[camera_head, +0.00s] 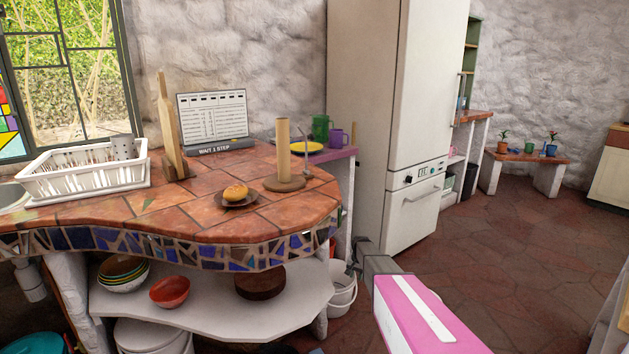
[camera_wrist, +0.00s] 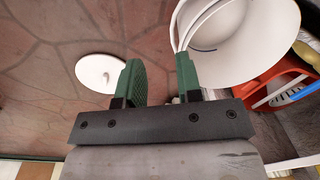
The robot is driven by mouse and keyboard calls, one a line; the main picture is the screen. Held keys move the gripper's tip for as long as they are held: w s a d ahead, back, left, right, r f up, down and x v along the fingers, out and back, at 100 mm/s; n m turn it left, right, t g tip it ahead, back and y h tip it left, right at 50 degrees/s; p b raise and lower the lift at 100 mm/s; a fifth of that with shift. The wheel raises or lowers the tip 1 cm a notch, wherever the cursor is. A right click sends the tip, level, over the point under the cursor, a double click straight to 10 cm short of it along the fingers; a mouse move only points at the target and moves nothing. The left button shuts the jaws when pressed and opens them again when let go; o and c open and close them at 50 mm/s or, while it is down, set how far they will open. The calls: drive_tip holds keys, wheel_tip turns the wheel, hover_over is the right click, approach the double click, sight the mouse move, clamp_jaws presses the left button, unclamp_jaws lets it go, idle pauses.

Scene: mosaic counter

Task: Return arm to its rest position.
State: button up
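My gripper (camera_wrist: 160,80) is open in the wrist view, with a clear gap between its two green fingers and nothing held between them. Its right finger overlaps a white bucket (camera_wrist: 255,40) in the picture; I cannot tell whether they touch. In the head view, my gripper (camera_head: 353,262) is low, just right of the mosaic counter (camera_head: 165,212) and beside the white bucket (camera_head: 343,292). My pink and white arm link reaches in from the bottom right.
A white disc (camera_wrist: 100,73) lies on the tiled floor (camera_head: 490,235). An orange-red container (camera_wrist: 285,78) is at the wrist view's right. The counter holds a dish rack (camera_head: 85,175), a bun (camera_head: 235,192) and a paper roll stand (camera_head: 283,150). A tall white fridge (camera_head: 385,110) stands behind. The right floor is open.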

drive_tip(key=s+r+n, duration=0.1)
drive_tip(key=s+r, duration=0.5)
drive_tip(key=s, duration=0.6)
drive_tip(key=s+a+r+n, duration=0.1)
drive_tip(key=s+r+n, duration=0.1)
drive_tip(key=s+r, duration=0.5)
drive_tip(key=s+a+r+n, duration=0.1)
drive_tip(key=s+r, duration=0.5)
drive_tip(key=s, duration=1.1)
drive_tip(key=shift+s+r+n+h, duration=0.25)
drive_tip(key=shift+r+n+h, duration=0.1)
drive_tip(key=shift+n, duration=0.15)
